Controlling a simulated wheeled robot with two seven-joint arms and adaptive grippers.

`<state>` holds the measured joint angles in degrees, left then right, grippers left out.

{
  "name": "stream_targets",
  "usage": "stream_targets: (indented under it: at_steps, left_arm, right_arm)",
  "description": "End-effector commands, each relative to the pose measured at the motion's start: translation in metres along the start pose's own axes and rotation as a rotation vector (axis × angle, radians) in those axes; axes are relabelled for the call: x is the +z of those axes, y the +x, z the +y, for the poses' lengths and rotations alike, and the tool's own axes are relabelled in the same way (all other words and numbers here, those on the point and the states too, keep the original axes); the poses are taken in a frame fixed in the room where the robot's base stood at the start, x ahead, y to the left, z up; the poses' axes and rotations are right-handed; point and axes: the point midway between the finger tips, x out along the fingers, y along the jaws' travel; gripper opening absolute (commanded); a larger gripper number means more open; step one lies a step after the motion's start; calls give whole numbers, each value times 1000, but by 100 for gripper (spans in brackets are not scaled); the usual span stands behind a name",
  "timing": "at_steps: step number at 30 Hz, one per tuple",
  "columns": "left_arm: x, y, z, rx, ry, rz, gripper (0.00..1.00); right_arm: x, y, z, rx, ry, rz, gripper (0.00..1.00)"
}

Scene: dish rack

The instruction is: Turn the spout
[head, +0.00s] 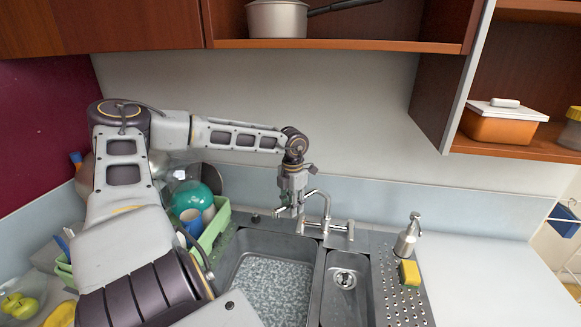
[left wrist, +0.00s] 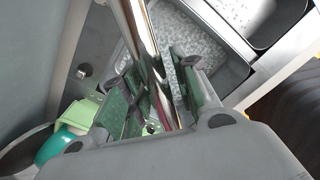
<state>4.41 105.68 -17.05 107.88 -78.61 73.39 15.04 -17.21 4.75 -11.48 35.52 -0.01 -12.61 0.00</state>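The chrome spout (head: 320,193) rises from the tap behind the sink and arches left toward my left gripper (head: 293,204). In the left wrist view the shiny spout (left wrist: 143,35) runs down between the two green-padded fingers of my left gripper (left wrist: 160,82). The fingers stand apart on either side of it, with a narrow gap showing beside it, so the gripper looks open around the spout. Whether a pad touches it is hard to tell. My right gripper is in neither view.
The sink basin (head: 236,260) lies below, with a smaller basin (head: 361,309) to its right. A soap dispenser (head: 408,236) and yellow sponge (head: 410,273) stand right of the tap. A green dish rack (head: 215,229) with dishes is at left. The right counter (head: 490,275) is clear.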

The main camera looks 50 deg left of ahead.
Motion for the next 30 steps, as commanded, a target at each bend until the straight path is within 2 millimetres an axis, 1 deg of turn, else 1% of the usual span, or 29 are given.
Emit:
stream_targets:
  at_steps: [2, 13, 21, 30]
  left_arm:
    - [-1, 1, 0, -1, 0, 3, 42]
    - [-2, 2, -1, -2, 0, 5, 42]
    - [-2, -4, -1, -2, 0, 6, 42]
    - [-2, -12, -1, -1, 0, 6, 42]
  right_arm:
    - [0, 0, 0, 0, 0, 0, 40]
    - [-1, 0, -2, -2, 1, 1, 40]
    - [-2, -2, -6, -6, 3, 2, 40]
    - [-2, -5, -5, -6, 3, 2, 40]
